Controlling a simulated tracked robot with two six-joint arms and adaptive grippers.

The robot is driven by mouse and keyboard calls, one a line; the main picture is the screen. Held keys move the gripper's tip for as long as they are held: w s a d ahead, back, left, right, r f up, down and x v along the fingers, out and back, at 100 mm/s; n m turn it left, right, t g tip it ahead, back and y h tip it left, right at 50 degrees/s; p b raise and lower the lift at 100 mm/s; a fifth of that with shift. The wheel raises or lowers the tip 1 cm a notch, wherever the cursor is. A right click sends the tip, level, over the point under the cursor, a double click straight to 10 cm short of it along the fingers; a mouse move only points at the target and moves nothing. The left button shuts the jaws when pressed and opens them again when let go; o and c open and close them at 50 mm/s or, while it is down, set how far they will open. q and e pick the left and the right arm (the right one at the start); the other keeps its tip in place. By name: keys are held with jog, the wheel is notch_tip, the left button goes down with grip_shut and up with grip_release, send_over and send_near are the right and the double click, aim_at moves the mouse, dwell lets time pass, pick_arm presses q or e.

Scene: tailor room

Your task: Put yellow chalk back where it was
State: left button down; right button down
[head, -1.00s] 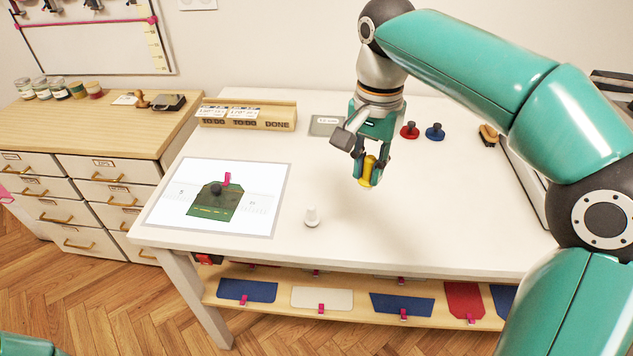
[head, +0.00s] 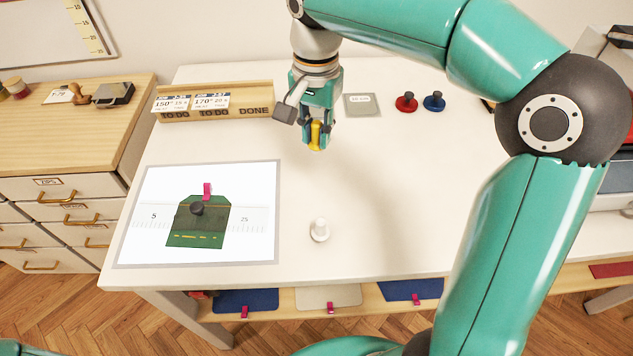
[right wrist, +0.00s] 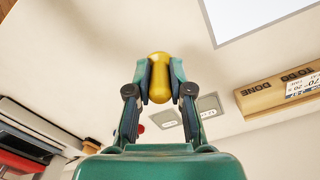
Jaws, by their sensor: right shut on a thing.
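The yellow chalk (head: 315,134) is a rounded yellow piece held between the fingers of my right gripper (head: 317,136). The gripper is shut on it and holds it above the white table, between the wooden rack and the front edge. In the right wrist view the yellow chalk (right wrist: 159,78) sits between both fingertips. A white chalk-like piece (head: 320,230) stands upright on the table, nearer the front edge. Red (head: 406,103) and blue (head: 434,102) round pieces with dark knobs stand at the back right. My left gripper is not in view.
A wooden TO DO/DONE rack (head: 216,103) stands at the back left. A grey labelled plate (head: 362,104) lies beside the gripper. A lit panel (head: 135,235) carries a green fabric piece (head: 215,218) with a pink clip and dark weight.

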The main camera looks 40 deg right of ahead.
notch_tip(320, 180, down, 15)
jog(key=shift+d+r, duration=0.1)
dwell(0.3)
jog(key=shift+b, duration=0.3)
jog(key=c, duration=1)
grip_release()
jog(key=shift+c, duration=0.2)
notch_tip(320, 180, up, 12)
jog(key=shift+f+p, duration=0.1)
jog(key=shift+p, duration=0.25)
jog(key=shift+s, duration=0.15)
